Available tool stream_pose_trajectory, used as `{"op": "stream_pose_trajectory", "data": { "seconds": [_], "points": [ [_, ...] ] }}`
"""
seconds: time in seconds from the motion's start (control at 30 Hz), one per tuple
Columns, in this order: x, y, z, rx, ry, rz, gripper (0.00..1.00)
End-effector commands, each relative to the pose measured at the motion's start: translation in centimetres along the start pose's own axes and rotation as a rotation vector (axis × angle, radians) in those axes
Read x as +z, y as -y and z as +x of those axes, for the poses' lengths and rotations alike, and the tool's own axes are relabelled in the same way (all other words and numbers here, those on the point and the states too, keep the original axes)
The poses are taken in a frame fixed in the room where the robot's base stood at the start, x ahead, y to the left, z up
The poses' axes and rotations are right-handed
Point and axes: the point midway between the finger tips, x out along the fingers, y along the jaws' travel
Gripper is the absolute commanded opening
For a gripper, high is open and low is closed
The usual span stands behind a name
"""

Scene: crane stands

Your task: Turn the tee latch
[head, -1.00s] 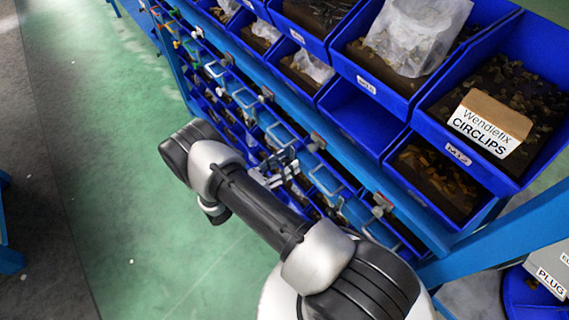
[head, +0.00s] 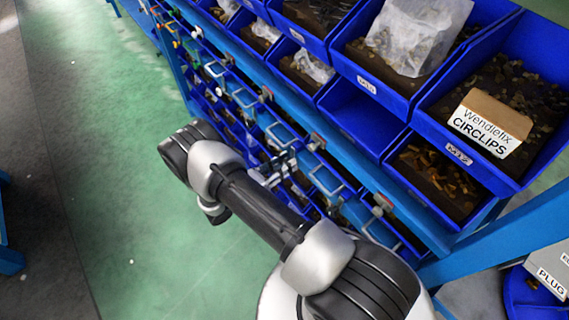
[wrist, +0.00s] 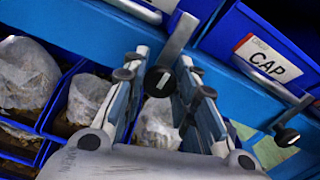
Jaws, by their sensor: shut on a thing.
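In the wrist view, a grey metal tee latch lever (wrist: 177,42) with a dark round end slants down from a blue rail. My gripper (wrist: 158,75) has one finger on each side of the lever and is shut on it near its lower end. The exact contact is partly hidden by the fingers and pads. In the head view, my gripper (head: 278,168) is at the blue rack front, partly hidden behind my arm. The held latch is too small to make out clearly there.
A second similar latch (wrist: 290,120) hangs to the right, below a bin labelled CAP (wrist: 268,58). Bins with bagged parts (wrist: 25,75) lie at left. Blue bins of small parts (head: 440,180) fill the rack. Green floor (head: 120,160) is clear left of my arm.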

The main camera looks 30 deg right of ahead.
Motion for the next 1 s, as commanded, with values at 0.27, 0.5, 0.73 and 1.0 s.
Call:
{"op": "stream_pose_trajectory", "data": {
  "seconds": [0.27, 0.5, 0.73, 1.0],
  "points": [
    [-0.13, -0.02, 0.0, -0.001, 0.0, 0.149, 0.02],
    [-0.18, -0.02, 0.0, -0.001, 0.0, 0.366, 0.02],
    [-0.19, -0.01, 0.0, -0.001, 0.0, 0.585, 0.02],
    [-0.19, 0.0, -0.01, -0.001, 0.0, 0.842, 0.02]
  ]
}}
